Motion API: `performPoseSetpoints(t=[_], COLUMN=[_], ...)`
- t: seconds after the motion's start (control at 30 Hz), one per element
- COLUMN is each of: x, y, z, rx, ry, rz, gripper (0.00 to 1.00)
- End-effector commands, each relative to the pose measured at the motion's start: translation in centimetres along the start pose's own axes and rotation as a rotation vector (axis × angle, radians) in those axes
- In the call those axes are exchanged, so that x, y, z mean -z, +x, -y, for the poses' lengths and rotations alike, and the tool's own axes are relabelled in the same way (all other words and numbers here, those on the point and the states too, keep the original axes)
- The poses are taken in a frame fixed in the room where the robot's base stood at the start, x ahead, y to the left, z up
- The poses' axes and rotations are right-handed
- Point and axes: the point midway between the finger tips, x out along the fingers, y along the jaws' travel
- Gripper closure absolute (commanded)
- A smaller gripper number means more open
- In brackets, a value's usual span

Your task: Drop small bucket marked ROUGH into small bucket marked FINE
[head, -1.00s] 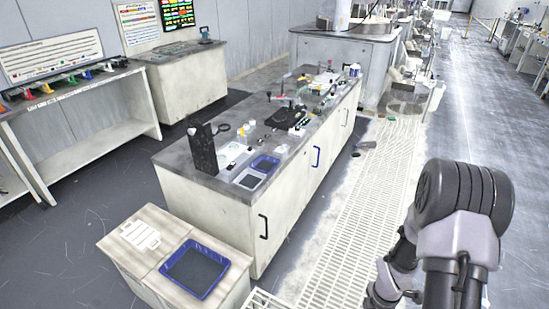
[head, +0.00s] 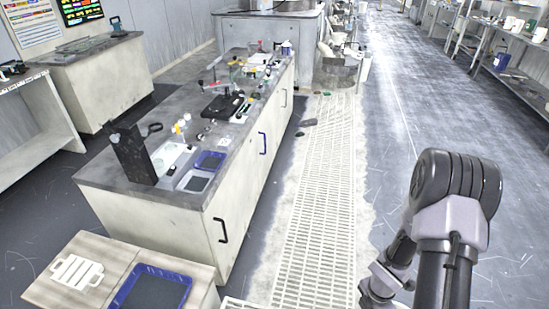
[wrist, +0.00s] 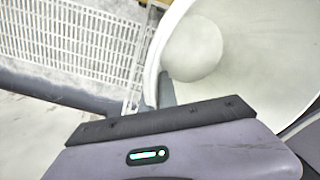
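A white bucket (wrist: 245,75) fills the upper right of the wrist view. I look into its mouth and see its round bottom. No marking on it is readable, so I cannot tell whether it is ROUGH or FINE. My gripper (wrist: 166,90) has a grey finger at the left edge of the bucket's rim and appears shut on its wall; the other finger is hidden. In the head view my arm shows at the right, but the gripper and this bucket do not. I cannot make out a second marked bucket in either view.
A long bench (head: 255,108) carries blue trays, a dark upright block and tools. A low cabinet (head: 98,250) with a blue tray (head: 153,290) stands at front left. Pale floor grating (head: 320,190) runs beside the bench. The grey aisle (head: 420,110) on the right is mostly clear.

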Motion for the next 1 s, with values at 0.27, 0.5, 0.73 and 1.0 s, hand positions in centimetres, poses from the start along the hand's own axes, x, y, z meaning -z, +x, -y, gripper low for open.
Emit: performPoseSetpoints(t=[0.27, 0.5, 0.73, 1.0], x=[0.00, 0.00, 0.00, 0.01], y=[0.63, 0.62, 0.63, 0.61], z=[-0.05, -0.05, -0.05, -0.05], rx=[0.000, 0.000, 0.000, 0.000], ry=[0.000, 0.000, 0.000, 0.000], rz=[0.001, 0.001, 0.001, 0.000], gripper=[1.00, 0.72, 0.72, 0.72])
